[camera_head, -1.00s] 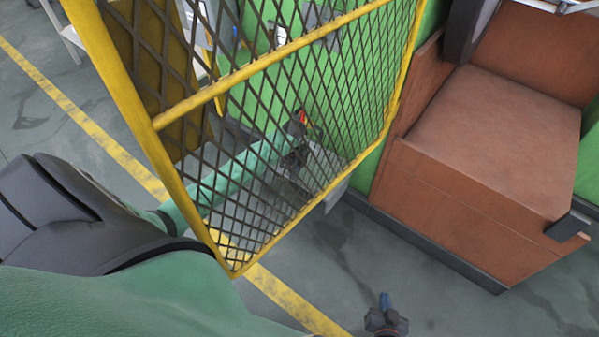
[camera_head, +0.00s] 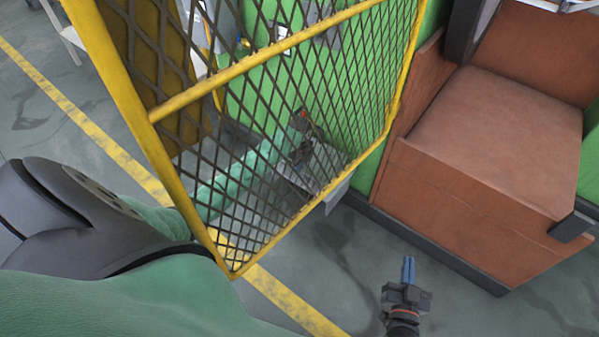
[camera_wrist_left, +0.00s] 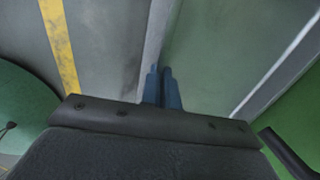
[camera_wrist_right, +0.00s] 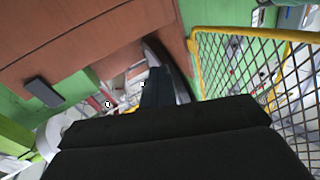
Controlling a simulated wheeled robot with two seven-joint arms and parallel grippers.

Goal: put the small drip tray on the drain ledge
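My left gripper (camera_head: 298,158) is behind the yellow mesh gate, seen only through the wire, low beside the green machine wall. A pale grey box-like or ledge-like part (camera_head: 335,198) shows just below and right of it. In the left wrist view the blue fingers (camera_wrist_left: 163,88) are close together over a grey-green surface with pale edges; whether a thin rim lies between them is unclear. I cannot make out the small drip tray for sure, nor tell it from the drain ledge. My right gripper (camera_head: 408,268) is shut and empty over open floor in front of the brown cabinet.
The yellow mesh gate (camera_head: 225,82) stands between the head camera and my left gripper. The brown cabinet (camera_head: 480,165) fills the right, with a dark block on its corner. The green wall (camera_head: 375,115) rises behind the gate. Grey floor in front is clear.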

